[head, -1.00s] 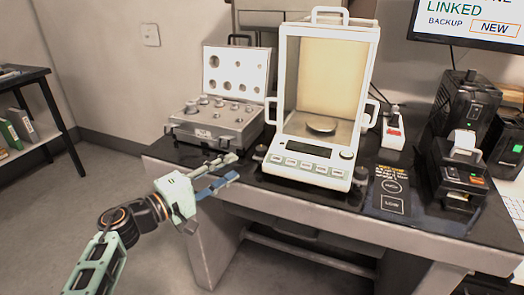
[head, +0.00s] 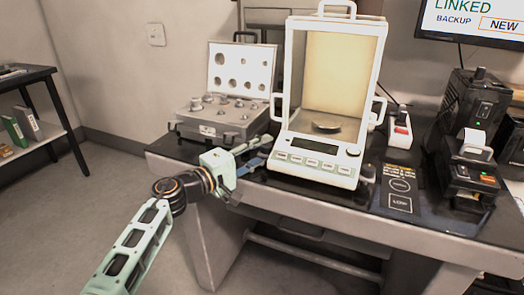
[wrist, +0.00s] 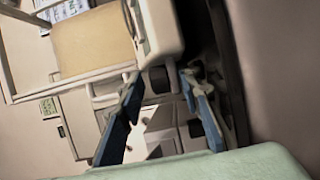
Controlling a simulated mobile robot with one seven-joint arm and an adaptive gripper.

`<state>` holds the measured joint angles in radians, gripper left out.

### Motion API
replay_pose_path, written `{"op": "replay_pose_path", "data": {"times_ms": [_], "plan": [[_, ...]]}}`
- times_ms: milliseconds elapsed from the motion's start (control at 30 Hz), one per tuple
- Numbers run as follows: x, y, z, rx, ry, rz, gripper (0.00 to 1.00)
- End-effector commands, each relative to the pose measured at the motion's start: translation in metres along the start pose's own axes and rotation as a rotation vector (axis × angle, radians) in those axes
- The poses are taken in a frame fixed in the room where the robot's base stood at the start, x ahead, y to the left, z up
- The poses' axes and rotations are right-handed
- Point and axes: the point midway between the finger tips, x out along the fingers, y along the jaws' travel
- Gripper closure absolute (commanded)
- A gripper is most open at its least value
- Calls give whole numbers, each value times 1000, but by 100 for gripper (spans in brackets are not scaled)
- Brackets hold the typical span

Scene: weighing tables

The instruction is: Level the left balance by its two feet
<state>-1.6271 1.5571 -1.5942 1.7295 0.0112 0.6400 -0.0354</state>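The balance (head: 318,166) is white with a tall glass-walled draft shield and a round pan (head: 326,127). Its dark right front foot (head: 367,173) shows beside the front panel. The left front foot is hidden behind my gripper (head: 268,146) in the head view. In the wrist view a dark foot (wrist: 156,79) under the balance's corner lies between the tips of my gripper (wrist: 158,84). The two blue fingers are apart, one on each side of it. I cannot tell whether either finger touches it. The level bubble cannot be made out.
An open weight case (head: 222,124) stands left of the balance, close to my gripper. A printer (head: 468,170) and dark boxes stand at the right, with a labelled pad (head: 402,190) before them. The table's front edge (head: 300,200) runs below my gripper.

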Motion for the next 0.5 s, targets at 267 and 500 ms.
{"op": "replay_pose_path", "data": {"times_ms": [267, 500], "plan": [[0, 0, 0, 0, 0, 0, 93], [0, 0, 0, 0, 3, 0, 100]]}}
